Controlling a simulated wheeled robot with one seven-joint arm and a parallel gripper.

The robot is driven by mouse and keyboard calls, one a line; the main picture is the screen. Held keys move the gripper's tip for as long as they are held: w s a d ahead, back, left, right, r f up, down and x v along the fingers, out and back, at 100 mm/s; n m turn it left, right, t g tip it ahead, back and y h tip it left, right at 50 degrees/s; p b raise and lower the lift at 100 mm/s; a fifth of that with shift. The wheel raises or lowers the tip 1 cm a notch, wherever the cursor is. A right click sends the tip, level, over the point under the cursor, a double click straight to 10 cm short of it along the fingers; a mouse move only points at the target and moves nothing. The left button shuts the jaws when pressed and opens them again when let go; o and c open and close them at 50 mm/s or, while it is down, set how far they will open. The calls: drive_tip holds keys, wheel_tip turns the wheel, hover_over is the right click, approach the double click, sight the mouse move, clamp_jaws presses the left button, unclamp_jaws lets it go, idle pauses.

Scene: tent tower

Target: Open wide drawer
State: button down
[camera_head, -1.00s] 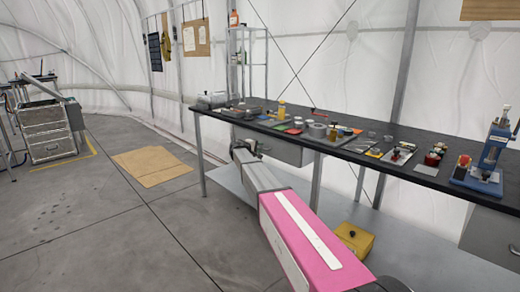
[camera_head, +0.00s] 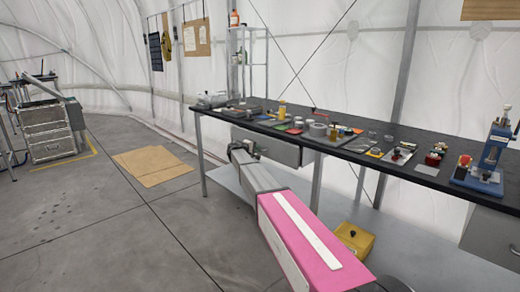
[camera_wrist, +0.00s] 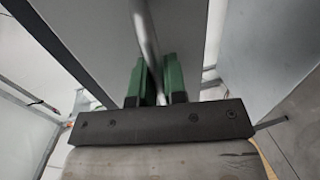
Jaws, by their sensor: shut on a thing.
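The wide grey drawer (camera_head: 275,149) hangs under the left part of the black-topped workbench in the head view. My gripper (camera_head: 243,150) is at the left part of its front, small and partly hidden by my own arm. In the wrist view, the green fingers of my gripper (camera_wrist: 154,82) are closed around a round metal bar handle (camera_wrist: 145,35). The drawer's pale grey front (camera_wrist: 190,35) fills the area behind the handle. The drawer looks a little out from under the bench top; its inside is hidden.
The workbench (camera_head: 350,150) carries several tools and small parts. Another grey drawer unit (camera_head: 490,235) is at the right end. The floor (camera_head: 120,220) to the left is clear, with a flat brown sheet (camera_head: 152,162).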

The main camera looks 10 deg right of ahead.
drive_tip(key=f+v, duration=0.3)
drive_tip(key=v, duration=1.2)
drive_tip(key=a+f+v, duration=0.1)
drive_tip(key=f+v, duration=0.2)
drive_tip(key=v, duration=1.3)
drive_tip(key=s+f+v, duration=0.1)
drive_tip(key=f+v, duration=0.2)
drive_tip(key=v, duration=1.3)
drive_tip(key=shift+a+f, duration=0.4)
drive_tip(key=shift+f, duration=0.05)
drive_tip(key=shift+s, duration=0.1)
drive_tip(key=c, duration=1.2)
unclamp_jaws()
drive_tip(key=v, duration=1)
drive_tip(key=shift+s+a+r, duration=0.15)
drive_tip(key=shift+s+a, duration=0.05)
drive_tip(key=shift+a, duration=0.15)
drive_tip(key=shift+a, duration=0.1)
